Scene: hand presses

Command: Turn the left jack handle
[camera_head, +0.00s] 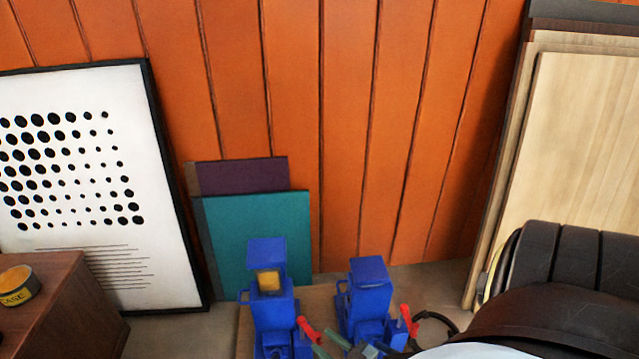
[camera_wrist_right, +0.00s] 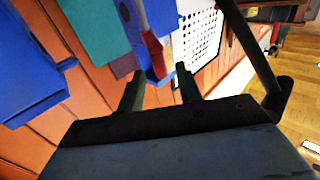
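The left jack (camera_head: 268,312) is blue with a yellow patch on its upper part and a red handle (camera_head: 308,329) at its lower right. A second blue jack (camera_head: 368,293) with its own red handle (camera_head: 408,320) stands to the right. My right gripper (camera_head: 322,341) is low in the head view, just right of the left jack's handle. In the right wrist view, its two dark green fingers (camera_wrist_right: 160,84) are apart with nothing held. A red handle (camera_wrist_right: 153,55) shows just beyond and between the fingertips; contact cannot be told. My left gripper is not in view.
Teal (camera_head: 262,235) and purple (camera_head: 245,174) panels lean on the orange plank wall (camera_head: 345,120) behind the jacks. A framed dot print (camera_head: 120,90) and brown cabinet (camera_head: 75,300) stand left. Wooden boards (camera_head: 580,140) lean at right. The second jack stands close to my right gripper.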

